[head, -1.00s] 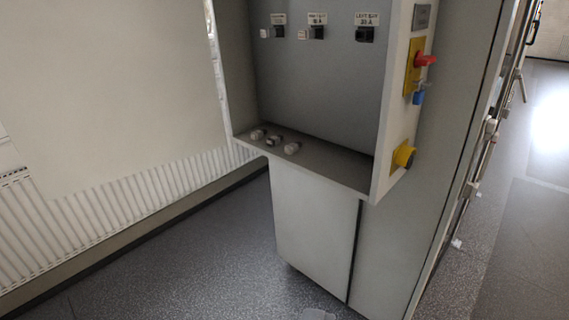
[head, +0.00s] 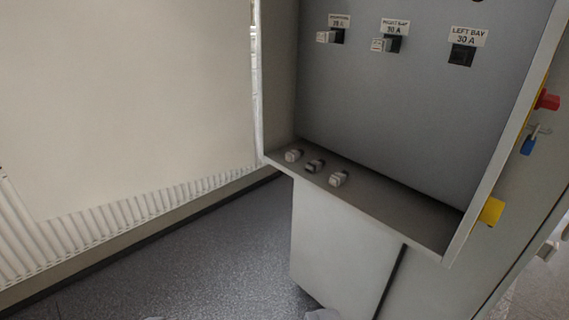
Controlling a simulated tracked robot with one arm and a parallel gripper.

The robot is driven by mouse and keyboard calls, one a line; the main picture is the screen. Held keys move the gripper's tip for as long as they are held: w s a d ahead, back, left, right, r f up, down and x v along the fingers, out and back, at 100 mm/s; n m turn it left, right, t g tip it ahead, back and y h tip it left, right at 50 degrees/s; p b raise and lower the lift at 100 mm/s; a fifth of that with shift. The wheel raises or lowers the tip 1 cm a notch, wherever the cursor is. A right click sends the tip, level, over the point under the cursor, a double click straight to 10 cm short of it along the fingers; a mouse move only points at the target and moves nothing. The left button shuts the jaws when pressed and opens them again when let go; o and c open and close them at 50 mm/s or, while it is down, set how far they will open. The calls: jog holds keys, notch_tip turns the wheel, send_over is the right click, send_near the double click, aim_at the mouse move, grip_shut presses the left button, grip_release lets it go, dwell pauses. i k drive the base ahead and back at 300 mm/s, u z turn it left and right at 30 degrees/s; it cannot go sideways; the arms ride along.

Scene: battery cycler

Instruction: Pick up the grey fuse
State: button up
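Three small fuses lie in a row on the cabinet's shelf, apart from each other. The left fuse (head: 293,155) and the right fuse (head: 338,179) look pale. The middle fuse (head: 314,166) looks darker grey. At this size I cannot tell for certain which one is the grey fuse. My gripper is not clearly in view; a pale sliver at the bottom edge is too cut off to identify. Nothing touches the fuses.
The shelf (head: 400,208) sits in a recess with side walls. Above are two filled fuse sockets and an empty-looking socket (head: 461,55) labelled LEFT BAY 30 A. Floor (head: 200,265) is clear at left.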

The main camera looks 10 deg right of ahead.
aim_at(339, 178)
jog(key=i, duration=1.1)
jog(key=z, duration=0.5)
